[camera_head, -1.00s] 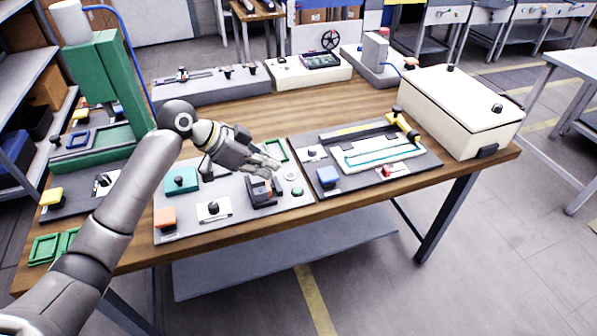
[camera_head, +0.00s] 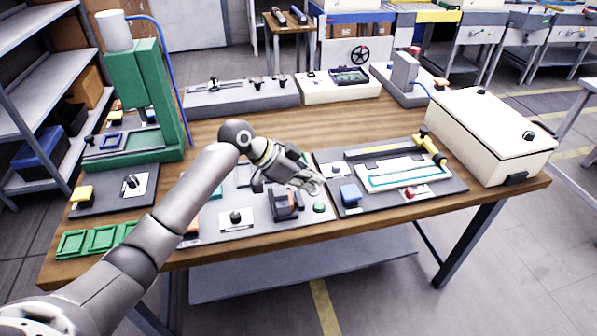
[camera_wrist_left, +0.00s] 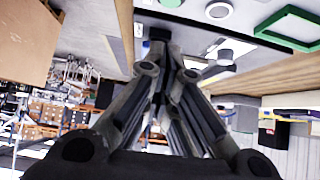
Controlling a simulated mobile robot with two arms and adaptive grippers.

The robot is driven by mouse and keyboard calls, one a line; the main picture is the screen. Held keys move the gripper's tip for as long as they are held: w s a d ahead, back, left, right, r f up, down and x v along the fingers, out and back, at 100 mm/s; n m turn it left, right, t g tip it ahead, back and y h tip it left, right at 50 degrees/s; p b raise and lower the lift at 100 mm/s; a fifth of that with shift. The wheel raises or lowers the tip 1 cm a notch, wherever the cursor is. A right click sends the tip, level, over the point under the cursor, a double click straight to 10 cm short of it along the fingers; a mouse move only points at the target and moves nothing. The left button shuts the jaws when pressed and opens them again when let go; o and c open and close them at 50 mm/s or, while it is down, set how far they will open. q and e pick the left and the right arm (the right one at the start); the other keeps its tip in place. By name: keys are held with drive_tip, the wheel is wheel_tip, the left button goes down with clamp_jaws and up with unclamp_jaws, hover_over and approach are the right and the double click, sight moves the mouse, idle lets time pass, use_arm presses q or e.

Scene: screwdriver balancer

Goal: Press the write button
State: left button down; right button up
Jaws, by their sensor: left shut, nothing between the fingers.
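No label reading "write" can be made out, so I cannot tell which control is the write button. A green round button (camera_head: 319,208) sits at the front right of the grey middle panel (camera_head: 262,222). My left gripper (camera_head: 314,184) is shut and empty, above the right part of the middle panel, just behind the green button in the picture. Its closed fingers (camera_wrist_left: 160,45) also show in the left wrist view. My right gripper is not in view.
A dark device with an orange part (camera_head: 285,204) stands left of the green button. A black knob (camera_head: 236,216) is farther left. A white lidded box (camera_head: 478,130) stands at the right, a green press (camera_head: 150,90) at the back left.

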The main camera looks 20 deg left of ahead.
sight(317, 206)
use_arm(q)
drive_tip(key=f, duration=0.1)
drive_tip(key=d+f, duration=0.1)
drive_tip(key=f, duration=0.1)
drive_tip(key=w+f, duration=0.1)
drive_tip(key=f, duration=0.1)
drive_tip(key=shift+d+p, duration=0.4)
drive_tip(key=shift+f, duration=0.55)
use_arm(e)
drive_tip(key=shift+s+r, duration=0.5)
